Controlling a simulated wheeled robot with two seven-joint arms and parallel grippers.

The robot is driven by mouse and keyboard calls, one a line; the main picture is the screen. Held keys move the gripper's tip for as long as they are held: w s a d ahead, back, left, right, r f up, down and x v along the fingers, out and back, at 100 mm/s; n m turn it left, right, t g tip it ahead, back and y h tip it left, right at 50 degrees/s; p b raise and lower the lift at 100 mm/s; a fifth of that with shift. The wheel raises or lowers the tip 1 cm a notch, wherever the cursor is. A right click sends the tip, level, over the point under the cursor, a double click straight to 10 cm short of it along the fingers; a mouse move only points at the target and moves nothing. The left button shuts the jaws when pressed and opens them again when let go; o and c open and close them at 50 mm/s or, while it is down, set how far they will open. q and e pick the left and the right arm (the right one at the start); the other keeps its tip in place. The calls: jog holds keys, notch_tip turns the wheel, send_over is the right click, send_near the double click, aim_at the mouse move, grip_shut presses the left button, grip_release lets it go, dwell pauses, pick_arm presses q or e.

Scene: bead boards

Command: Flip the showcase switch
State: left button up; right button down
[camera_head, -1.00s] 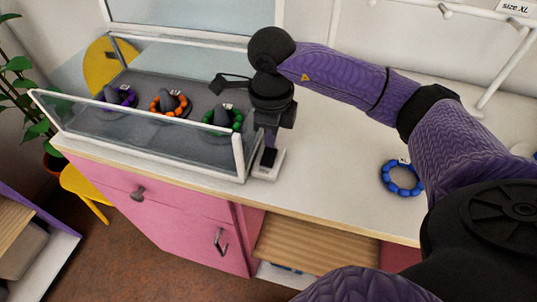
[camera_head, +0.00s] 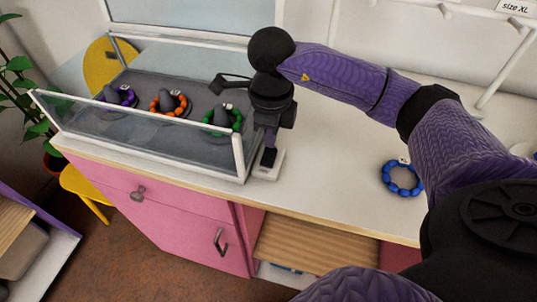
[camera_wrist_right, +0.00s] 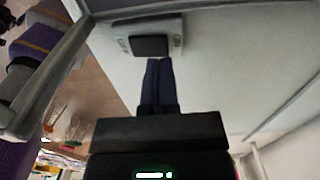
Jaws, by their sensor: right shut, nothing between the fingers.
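The showcase (camera_head: 150,145) is a glass-sided case with a white frame on the counter at the left in the head view. The switch (camera_head: 269,158) is a dark rocker on a small white base beside the showcase's front right corner. It also shows in the right wrist view as a dark plate (camera_wrist_right: 150,46) on a pale base. My right gripper (camera_head: 266,143) points down at the switch, and its shut fingers (camera_wrist_right: 158,62) are empty. The fingertips are right at the edge of the dark rocker; I cannot tell whether they touch. My left gripper is not in view.
Inside the showcase are a purple bracelet (camera_head: 124,97), an orange one (camera_head: 171,105) and a green one (camera_head: 231,117) on dark stands. A blue bracelet (camera_head: 402,178) lies on the counter (camera_head: 335,165) at the right. A white rack (camera_head: 500,67) stands behind.

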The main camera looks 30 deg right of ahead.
aim_at(270, 151)
jog(key=shift+f+b, duration=0.95)
jog(key=shift+f, duration=0.3)
dwell(0.6)
notch_tip(270, 151, up, 7)
jog(key=p, duration=0.5)
jog(key=shift+r+p, duration=0.15)
jog(key=shift+p, duration=0.2)
